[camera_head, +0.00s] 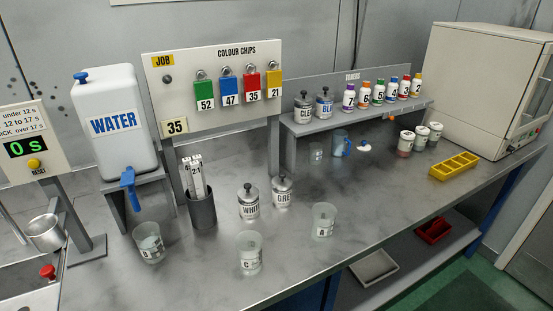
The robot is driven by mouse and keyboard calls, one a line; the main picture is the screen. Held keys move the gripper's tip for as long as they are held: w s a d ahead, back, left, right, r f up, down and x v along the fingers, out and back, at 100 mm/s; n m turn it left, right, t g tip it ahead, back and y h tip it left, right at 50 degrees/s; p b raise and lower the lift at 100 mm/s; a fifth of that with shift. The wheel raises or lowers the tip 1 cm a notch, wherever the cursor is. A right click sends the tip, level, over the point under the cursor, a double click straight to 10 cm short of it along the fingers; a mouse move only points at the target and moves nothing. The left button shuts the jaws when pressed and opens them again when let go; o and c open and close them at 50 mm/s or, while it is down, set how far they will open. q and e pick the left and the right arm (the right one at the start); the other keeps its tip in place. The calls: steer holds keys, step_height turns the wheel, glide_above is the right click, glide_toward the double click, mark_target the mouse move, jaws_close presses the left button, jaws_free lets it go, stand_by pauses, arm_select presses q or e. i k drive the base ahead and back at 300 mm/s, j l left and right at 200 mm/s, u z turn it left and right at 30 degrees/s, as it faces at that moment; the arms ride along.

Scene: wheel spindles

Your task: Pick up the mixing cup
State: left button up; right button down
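Several cups are in view, and I cannot tell which one is the mixing cup. Three translucent cups with white labels stand upright on the grey bench: a left cup (149,242) in front of the water tank, a middle cup (249,253) marked C near the front edge, and a right cup (323,221). A mug with a blue handle (339,144) and a small clear beaker (316,152) stand under the toners shelf. A metal cup (46,233) is held on a stand at far left. Neither of my grippers is in view.
A white water tank (113,118) with a blue tap stands behind the left cup. A dark holder (201,209) with strips and two lidded jars (248,202) (282,191) stand behind the middle cup. A yellow tray (455,165) sits at right.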

mark_target(147, 236)
steer(key=u, duration=1.45)
